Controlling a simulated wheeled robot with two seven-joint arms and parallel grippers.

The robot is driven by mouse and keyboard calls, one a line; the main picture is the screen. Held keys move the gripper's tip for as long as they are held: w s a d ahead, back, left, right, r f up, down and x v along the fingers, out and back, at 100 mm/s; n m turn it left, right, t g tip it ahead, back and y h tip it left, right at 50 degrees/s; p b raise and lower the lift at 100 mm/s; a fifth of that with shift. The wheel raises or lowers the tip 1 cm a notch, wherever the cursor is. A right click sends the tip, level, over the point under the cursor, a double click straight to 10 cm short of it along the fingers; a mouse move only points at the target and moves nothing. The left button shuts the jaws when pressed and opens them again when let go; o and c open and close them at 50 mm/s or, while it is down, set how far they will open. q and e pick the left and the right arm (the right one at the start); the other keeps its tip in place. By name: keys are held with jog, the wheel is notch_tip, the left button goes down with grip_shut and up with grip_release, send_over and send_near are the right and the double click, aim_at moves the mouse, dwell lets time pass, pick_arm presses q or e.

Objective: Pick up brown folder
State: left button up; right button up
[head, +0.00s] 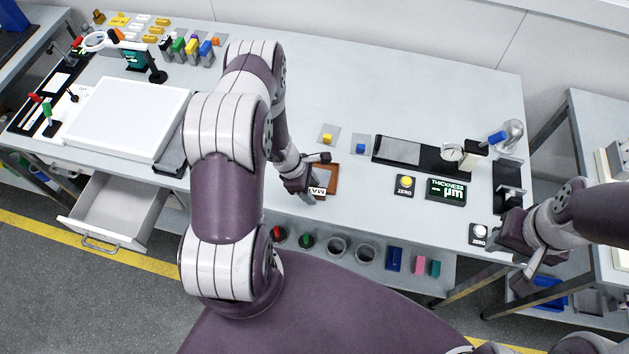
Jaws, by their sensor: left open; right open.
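The brown folder (333,176) lies flat near the front edge of the table in the head view. A white label with black letters beginning "MA" shows on it. My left gripper (318,178) is open over the folder's left part and hides some of it. I cannot tell whether its fingers touch the folder. My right gripper (530,262) is open and empty at the table's front right corner, well away from the folder.
A yellow block (327,139) and a blue block (360,148) sit on small plates behind the folder. A thickness gauge (425,154) and a display (446,190) stand to the right. A white light panel (127,118) and an open drawer (100,236) are at left.

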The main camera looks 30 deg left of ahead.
pick_arm(q)
jog(key=shift+w, duration=0.15)
jog(key=c, duration=0.9)
grip_shut()
jog(key=shift+r, duration=0.1)
